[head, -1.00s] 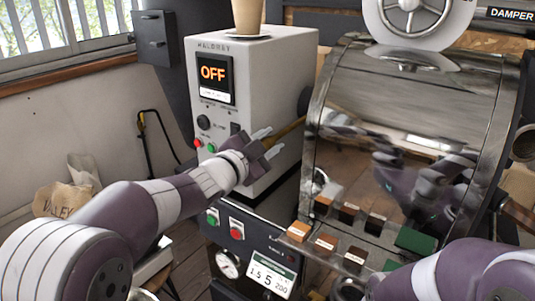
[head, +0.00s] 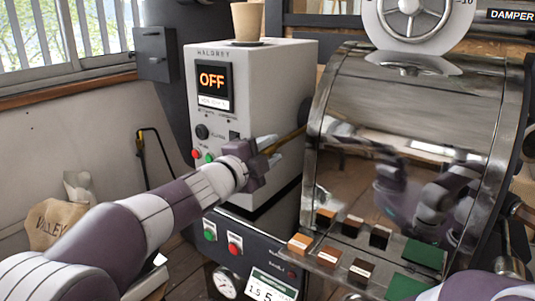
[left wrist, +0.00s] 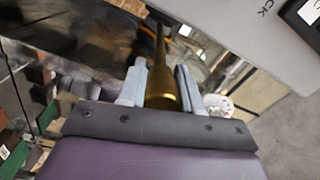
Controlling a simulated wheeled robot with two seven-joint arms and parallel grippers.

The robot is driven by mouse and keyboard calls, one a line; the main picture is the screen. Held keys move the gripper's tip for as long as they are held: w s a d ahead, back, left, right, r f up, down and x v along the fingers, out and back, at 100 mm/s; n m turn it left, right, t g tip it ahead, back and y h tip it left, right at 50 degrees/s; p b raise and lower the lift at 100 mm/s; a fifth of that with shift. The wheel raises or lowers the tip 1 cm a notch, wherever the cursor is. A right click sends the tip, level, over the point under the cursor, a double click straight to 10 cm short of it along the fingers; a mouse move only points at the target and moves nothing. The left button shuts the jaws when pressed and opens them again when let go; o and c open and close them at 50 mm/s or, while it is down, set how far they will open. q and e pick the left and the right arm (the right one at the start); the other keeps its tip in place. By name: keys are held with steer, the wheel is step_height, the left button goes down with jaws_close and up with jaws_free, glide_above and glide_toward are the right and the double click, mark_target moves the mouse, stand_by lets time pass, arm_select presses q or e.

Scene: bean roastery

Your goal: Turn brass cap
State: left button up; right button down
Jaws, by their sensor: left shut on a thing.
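The brass cap (left wrist: 172,88) shows in the left wrist view as a tapered brass piece with a narrower stem pointing away. My left gripper (left wrist: 162,86) is shut on it, with one pale finger on each side. In the head view, the left gripper (head: 271,150) is in front of the control cabinet's right side, and a bit of brass (head: 291,138) shows just beyond its fingertips. The fingers and the cabinet edge hide much of it there. Part of my right arm shows at the lower right of the head view; its gripper is out of frame.
The grey control cabinet (head: 248,85) reads OFF and carries a paper cup (head: 247,20). The shiny drum (head: 400,130) stands close on the right and mirrors my arms. Small colour samples (head: 340,245) sit below it. A sack (head: 56,222) lies at the left.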

arm_select(q)
steer(key=shift+r, duration=0.15)
steer(key=o, duration=1)
steer(key=shift+s+d, duration=0.1)
steer(key=shift+o, duration=0.2)
steer(key=shift+s+a, duration=0.1)
steer(key=shift+a, duration=0.1)
steer(key=v, duration=1.2)
steer(key=shift+s, duration=0.15)
